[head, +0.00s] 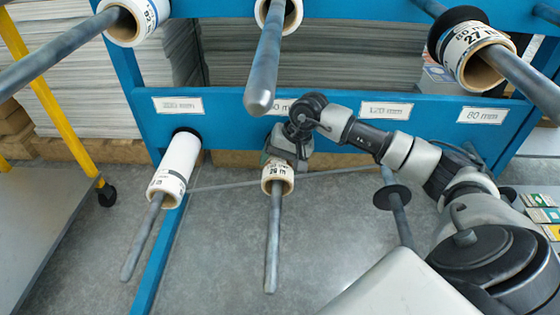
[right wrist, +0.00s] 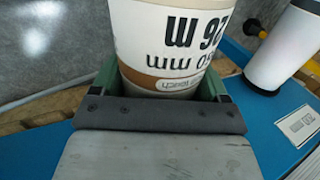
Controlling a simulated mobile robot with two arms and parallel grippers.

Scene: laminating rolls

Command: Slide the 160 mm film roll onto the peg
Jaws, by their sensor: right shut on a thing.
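A white film roll (head: 278,179) with a brown core and "26 m" print is at the lower middle peg (head: 273,240) in the head view. The peg comes out of the roll's core toward me, so the roll looks to be around it, toward the rack end. In the right wrist view the roll (right wrist: 172,40) stands between the green-lined jaws. My right gripper (head: 283,158) is shut on the roll from behind and above; it also shows in the right wrist view (right wrist: 160,86). The peg inside the core is hidden. My left gripper is not in view.
The blue rack (head: 230,120) carries size labels. A longer white roll (head: 178,165) hangs on the peg to the left. Upper pegs, one (head: 265,70) in the middle, stick out toward me. An empty peg with a dark disc (head: 392,197) is to the right, near my arm.

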